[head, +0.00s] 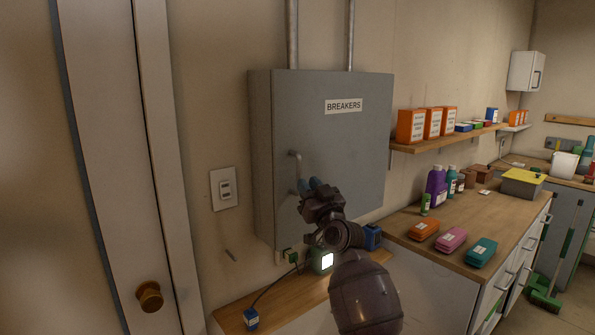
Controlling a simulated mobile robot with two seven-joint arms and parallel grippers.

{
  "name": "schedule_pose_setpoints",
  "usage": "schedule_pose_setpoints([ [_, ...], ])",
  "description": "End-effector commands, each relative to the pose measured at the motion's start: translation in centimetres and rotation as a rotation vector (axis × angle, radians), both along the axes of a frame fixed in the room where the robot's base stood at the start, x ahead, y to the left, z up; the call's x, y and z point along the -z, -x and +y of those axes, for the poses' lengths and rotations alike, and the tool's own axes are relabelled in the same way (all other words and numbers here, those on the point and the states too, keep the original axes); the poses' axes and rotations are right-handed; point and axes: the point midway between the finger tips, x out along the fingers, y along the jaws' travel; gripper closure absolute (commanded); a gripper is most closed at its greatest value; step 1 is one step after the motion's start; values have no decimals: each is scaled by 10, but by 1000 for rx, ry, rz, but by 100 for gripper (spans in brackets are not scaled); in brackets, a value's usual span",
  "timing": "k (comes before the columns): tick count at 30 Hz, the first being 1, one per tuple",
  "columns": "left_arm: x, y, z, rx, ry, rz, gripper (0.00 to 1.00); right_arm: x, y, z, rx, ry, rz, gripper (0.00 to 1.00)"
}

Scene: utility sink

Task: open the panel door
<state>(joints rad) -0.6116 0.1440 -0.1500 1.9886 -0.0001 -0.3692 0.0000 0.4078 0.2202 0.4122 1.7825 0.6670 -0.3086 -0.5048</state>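The grey panel box labelled BREAKERS (352,135) is mounted on the wall, and its door looks shut. A metal bar handle (296,166) stands out near the left edge of the door. My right gripper (314,186) is in front of the lower door, just right of the handle's lower end. Its fingertips look close to the handle; I cannot tell whether they touch it. The angle hides the gap between the fingers. My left gripper is not in view.
Below the panel is a wooden counter (278,305) with a lit green device (321,262) and a cable. A wall shelf (436,141) with orange boxes is to the right. A bench with bottles and coloured cases stands below it. A door with a brass knob (149,297) is at left.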

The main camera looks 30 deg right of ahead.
Motion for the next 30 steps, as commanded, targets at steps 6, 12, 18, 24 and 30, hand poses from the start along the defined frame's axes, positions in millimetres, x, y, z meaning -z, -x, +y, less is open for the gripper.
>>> schedule_pose_setpoints([
  [6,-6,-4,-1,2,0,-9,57,-15,-34,-4,0,-1,0,76],
  [12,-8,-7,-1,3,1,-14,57,-21,-51,-6,0,0,0,76],
  [18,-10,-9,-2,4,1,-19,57,-23,-56,-6,0,0,0,76],
  [24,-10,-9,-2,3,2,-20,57,-23,-56,-6,0,0,1,76],
  [30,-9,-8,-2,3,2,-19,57,-23,-55,-6,0,0,1,100],
])
